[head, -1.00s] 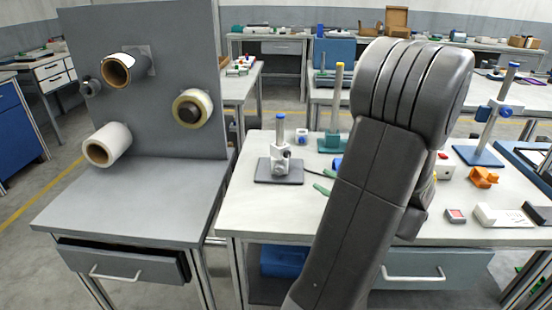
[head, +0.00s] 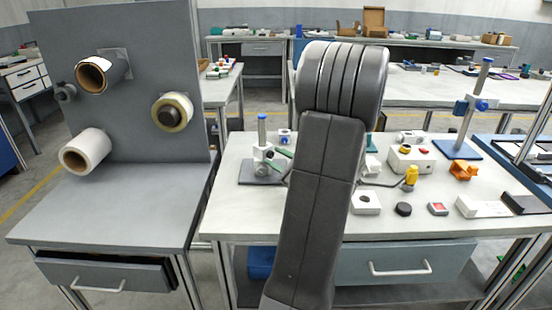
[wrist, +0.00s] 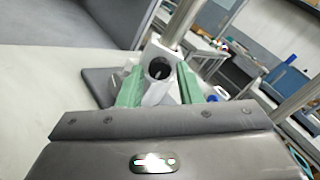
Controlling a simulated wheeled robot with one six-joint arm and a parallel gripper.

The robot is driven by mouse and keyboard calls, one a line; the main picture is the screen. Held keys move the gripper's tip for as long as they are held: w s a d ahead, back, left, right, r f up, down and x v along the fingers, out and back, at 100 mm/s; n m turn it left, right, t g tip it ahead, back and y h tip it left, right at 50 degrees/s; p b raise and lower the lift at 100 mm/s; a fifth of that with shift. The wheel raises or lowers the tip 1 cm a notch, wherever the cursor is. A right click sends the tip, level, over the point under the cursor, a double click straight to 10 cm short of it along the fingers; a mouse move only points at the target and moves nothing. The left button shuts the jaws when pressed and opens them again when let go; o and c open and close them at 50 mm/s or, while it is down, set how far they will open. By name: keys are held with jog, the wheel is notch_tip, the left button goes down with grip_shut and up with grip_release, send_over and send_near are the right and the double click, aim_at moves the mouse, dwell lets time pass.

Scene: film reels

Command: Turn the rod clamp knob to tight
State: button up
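A rod stand with a dark base plate (head: 258,173), a steel rod with a blue cap (head: 262,119) and a white rod clamp (head: 263,154) stands at the bench's left side. In the wrist view the white clamp (wrist: 153,92) sits on the rod (wrist: 181,22), with a dark round opening or knob face (wrist: 159,69) towards me. My gripper (wrist: 158,88) is open, its green fingers apart on either side of the clamp's lower part. Contact cannot be told. In the head view my arm hides most of the gripper; a green finger (head: 284,153) shows beside the clamp.
Another stand with a blue clamp (head: 470,105) is at the right. A white box with buttons (head: 409,159), a yellow-topped item (head: 411,175), an orange part (head: 463,170) and a black puck (head: 403,209) lie on the bench. A grey panel with rolls (head: 120,90) stands left.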

jog(key=shift+w+a, duration=0.25)
jog(key=shift+a, duration=0.05)
grip_shut()
